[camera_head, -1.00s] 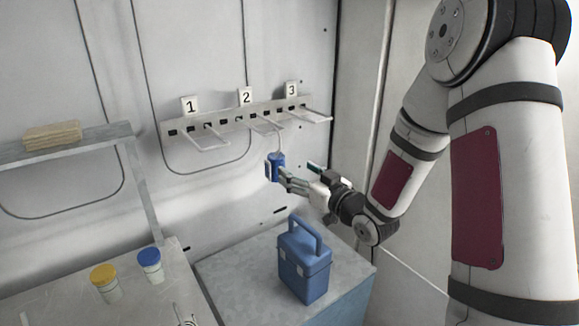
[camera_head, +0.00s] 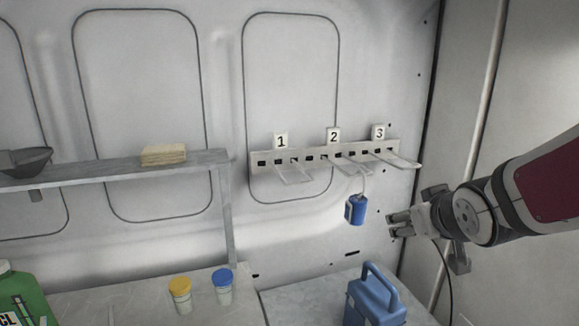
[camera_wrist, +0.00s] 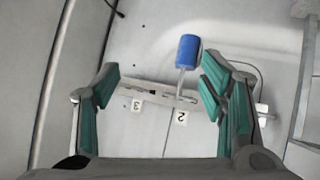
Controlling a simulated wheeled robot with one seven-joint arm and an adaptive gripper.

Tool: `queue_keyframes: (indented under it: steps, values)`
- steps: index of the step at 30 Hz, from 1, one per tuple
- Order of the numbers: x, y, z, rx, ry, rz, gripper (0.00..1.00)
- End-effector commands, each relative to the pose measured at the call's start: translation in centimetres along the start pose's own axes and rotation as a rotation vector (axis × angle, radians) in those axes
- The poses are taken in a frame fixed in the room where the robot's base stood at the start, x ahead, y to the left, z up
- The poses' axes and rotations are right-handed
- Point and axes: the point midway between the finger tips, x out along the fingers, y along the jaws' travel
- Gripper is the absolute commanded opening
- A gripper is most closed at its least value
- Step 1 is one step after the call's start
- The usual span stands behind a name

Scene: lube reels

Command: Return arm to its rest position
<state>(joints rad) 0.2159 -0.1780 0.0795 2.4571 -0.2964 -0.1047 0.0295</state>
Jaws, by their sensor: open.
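My gripper (camera_head: 392,225) is at the right in the head view, open and empty, a little to the right of a blue reel (camera_head: 356,209). The blue reel hangs by a thin pale strand below the hook marked 2 on the wall rack (camera_head: 257,162). In the wrist view, the green-padded fingers of my gripper (camera_wrist: 165,95) stand wide apart. The blue reel (camera_wrist: 187,48) shows beyond them, apart from both fingers, with the rack and labels 2 and 3 upside down.
A blue box with a handle (camera_head: 374,303) stands on the counter below the rack. A yellow-lidded jar (camera_head: 180,294) and a blue-lidded jar (camera_head: 223,287) stand left of it. A shelf (camera_head: 110,168) holds a tan stack (camera_head: 163,155). A green bottle (camera_head: 22,294) is at far left.

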Motion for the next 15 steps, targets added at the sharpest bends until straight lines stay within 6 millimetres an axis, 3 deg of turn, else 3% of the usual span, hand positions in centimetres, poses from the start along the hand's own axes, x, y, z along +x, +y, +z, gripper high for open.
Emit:
queue_keyframes:
  steps: [1, 9, 15]
  values:
    - [-2.1, -0.2, 0.3, 0.012, -0.034, 0.009, 0.65]
    - [-12.4, -2.6, 5.6, 0.115, -0.281, -0.026, 0.65]
    - [-18.1, -4.9, 9.4, 0.160, -0.416, -0.100, 0.65]
